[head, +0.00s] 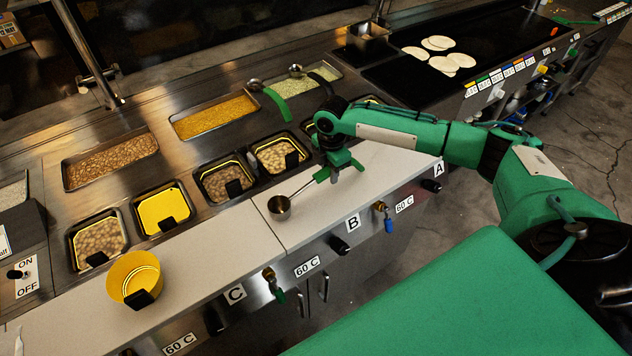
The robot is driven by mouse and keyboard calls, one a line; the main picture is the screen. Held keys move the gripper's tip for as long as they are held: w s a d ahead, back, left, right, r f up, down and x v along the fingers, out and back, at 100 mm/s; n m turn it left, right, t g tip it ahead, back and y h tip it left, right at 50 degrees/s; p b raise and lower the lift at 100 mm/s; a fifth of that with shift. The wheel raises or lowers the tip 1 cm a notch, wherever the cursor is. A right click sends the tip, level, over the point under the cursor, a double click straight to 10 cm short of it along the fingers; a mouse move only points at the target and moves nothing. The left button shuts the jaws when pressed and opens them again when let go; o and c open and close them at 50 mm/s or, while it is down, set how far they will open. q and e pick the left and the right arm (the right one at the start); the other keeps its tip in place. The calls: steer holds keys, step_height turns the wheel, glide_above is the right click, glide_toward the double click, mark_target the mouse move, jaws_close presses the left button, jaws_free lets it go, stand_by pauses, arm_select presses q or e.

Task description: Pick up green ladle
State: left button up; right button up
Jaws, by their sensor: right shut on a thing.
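A ladle with a steel bowl (279,207) is over the white counter (380,165) near label B, its steel shank sloping up to the right. My right gripper (335,172) is shut on the ladle's handle end, which it partly hides. Green shows there, but I cannot clearly separate handle from fingers. Whether the bowl touches the counter is unclear. My left gripper is not in view.
A black-handled ladle (325,88) lies at the pale green food tray (318,76). A yellow container (134,278) stands on the counter at the left. Several black-rimmed food pans line the counter's back edge. Tortillas (440,63) lie on the griddle. The counter between container and held ladle is clear.

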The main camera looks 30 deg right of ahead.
step_height(320, 180, up, 20)
steer(key=b, duration=0.4)
stand_by(1.1)
